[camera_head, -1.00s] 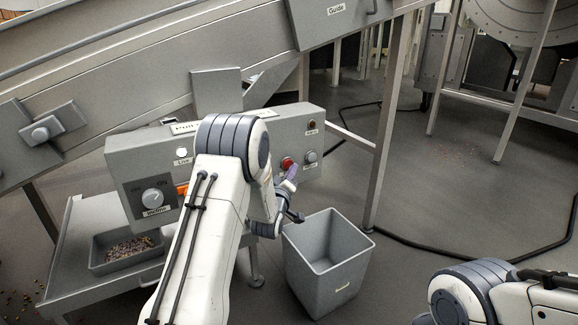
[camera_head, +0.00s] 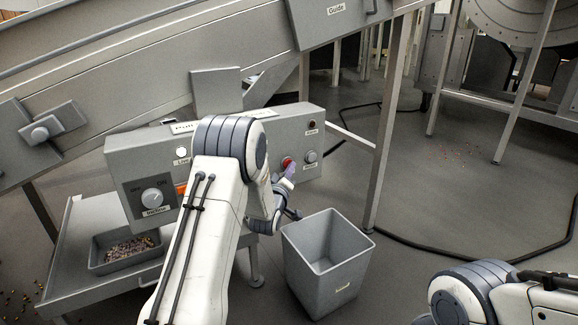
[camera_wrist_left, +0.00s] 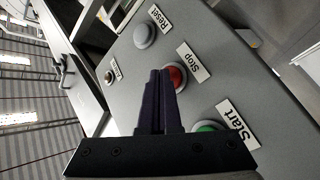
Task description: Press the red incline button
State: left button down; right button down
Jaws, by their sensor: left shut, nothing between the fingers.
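The grey control box (camera_head: 143,152) is fixed under the sloping conveyor. Its red button (camera_head: 287,161) is on the right part of the front face, partly covered by my left fingertips. In the left wrist view the red button (camera_wrist_left: 180,76) is labelled Stop, between a green Start button (camera_wrist_left: 206,127) and a grey Reset button (camera_wrist_left: 144,36). My left gripper (camera_head: 291,170) is shut and empty. Its dark fingertips (camera_wrist_left: 159,74) overlap the red button's edge in the wrist view; I cannot tell whether they touch it. My right gripper is out of view.
A grey bin (camera_head: 300,262) stands on the floor below the box. A metal table (camera_head: 85,218) with a tray (camera_head: 98,258) of candies is at the left. The Incline knob (camera_head: 152,197) is on the box's left part. A conveyor leg (camera_head: 383,160) stands at the right.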

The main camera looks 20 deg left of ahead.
pick_arm(q)
jog(key=shift+w+a, duration=0.1)
jog(key=shift+a, duration=0.05)
dwell(0.3)
jog(key=shift+s+d, duration=0.55)
jog(key=shift+d, duration=0.1)
jog(key=shift+s+d+b, duration=0.3)
jog(key=shift+s+d, duration=0.5)
jog(key=shift+d, duration=0.2)
jog(key=shift+s+d+b, duration=0.25)
jog(key=shift+s+d, duration=0.5)
jog(key=shift+d, duration=0.25)
